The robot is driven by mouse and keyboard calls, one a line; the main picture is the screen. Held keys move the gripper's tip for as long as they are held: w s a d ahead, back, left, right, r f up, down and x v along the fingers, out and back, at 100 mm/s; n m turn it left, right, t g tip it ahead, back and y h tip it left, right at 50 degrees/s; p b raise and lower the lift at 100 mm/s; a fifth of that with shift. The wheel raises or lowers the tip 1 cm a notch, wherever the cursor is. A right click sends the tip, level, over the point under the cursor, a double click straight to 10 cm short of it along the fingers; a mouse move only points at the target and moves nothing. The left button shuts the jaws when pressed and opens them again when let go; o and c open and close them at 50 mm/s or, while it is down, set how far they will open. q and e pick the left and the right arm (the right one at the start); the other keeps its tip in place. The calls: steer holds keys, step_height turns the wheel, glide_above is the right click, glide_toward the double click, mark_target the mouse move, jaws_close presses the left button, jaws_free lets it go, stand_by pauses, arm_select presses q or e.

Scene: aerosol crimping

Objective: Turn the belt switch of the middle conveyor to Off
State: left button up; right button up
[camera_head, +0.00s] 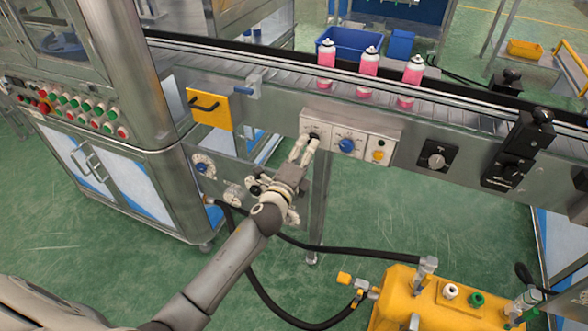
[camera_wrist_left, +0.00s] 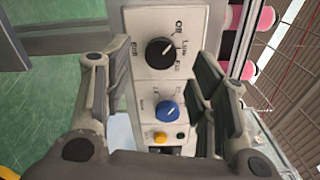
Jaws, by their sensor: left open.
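The belt switch is a black rotary knob (camera_wrist_left: 160,53) on a pale control panel (camera_wrist_left: 145,88) on the conveyor side. In the wrist view, "Off" and "Low" are printed around it. A pale mark on the knob points to the upper right; its exact setting is hard to read. In the head view the knob (camera_head: 313,134) is partly hidden by my left gripper (camera_head: 303,150). The left gripper (camera_wrist_left: 162,80) is open and empty, its fingers on either side of the panel in the wrist view. Contact with the knob cannot be told. My right gripper is not in view.
A blue knob (camera_head: 347,145) and a yellow button (camera_head: 378,155) share the panel. Pink cans (camera_head: 368,62) stand on the conveyor. A yellow handle plate (camera_head: 210,108) is at left, and a yellow machine (camera_head: 410,291) stands below.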

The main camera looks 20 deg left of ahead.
arm_select(q)
steer(key=s, duration=0.8)
steer(key=shift+a, duration=0.15)
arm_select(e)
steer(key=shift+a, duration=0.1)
